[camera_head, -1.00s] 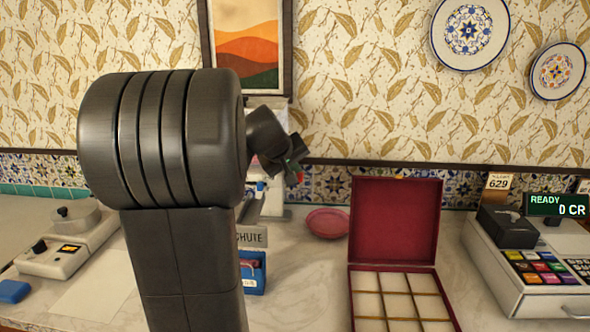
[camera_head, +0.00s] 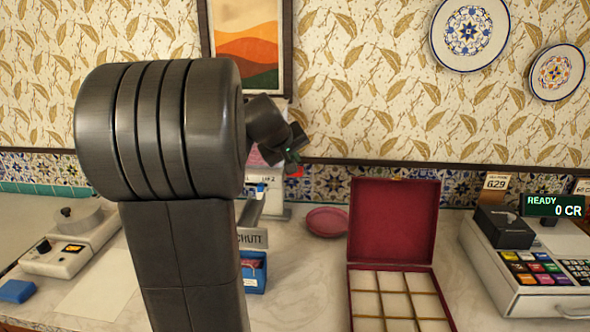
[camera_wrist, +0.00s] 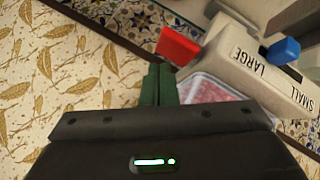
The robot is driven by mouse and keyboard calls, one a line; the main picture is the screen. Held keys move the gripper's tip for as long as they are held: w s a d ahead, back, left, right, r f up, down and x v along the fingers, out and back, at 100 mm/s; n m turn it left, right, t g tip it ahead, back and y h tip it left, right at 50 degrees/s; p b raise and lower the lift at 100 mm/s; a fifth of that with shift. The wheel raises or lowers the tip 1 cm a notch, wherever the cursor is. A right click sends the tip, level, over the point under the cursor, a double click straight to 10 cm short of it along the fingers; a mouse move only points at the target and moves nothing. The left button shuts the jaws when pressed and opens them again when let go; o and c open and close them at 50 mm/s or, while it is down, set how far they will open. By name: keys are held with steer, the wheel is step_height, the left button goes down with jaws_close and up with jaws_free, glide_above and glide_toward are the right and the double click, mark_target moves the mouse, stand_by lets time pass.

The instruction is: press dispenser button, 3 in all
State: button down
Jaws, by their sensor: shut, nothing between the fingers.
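The dispenser (camera_wrist: 262,62) is a pale housing marked LARGE and SMALL, tilted in the wrist view. A red button (camera_wrist: 178,45) sticks out at its left end and a blue button (camera_wrist: 283,52) farther right. The red button also shows in the head view (camera_head: 297,171), just below my gripper. My gripper (camera_wrist: 160,70) is shut and empty, its green fingertips close beside the red button; I cannot tell whether they touch. In the head view my gripper (camera_head: 292,155) is small, and my arm hides much of the dispenser.
A chute sign (camera_head: 252,239) and blue bin (camera_head: 253,272) stand below the dispenser. A pink dish (camera_head: 327,222) and an open red compartmented box (camera_head: 390,225) are to the right. A register (camera_head: 530,270) reads READY, 0 CR. A pale device (camera_head: 65,255) sits left.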

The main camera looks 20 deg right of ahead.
steer(key=shift+r+p, duration=2)
steer(key=shift+r, duration=0.6)
steer(key=shift+f, duration=0.1)
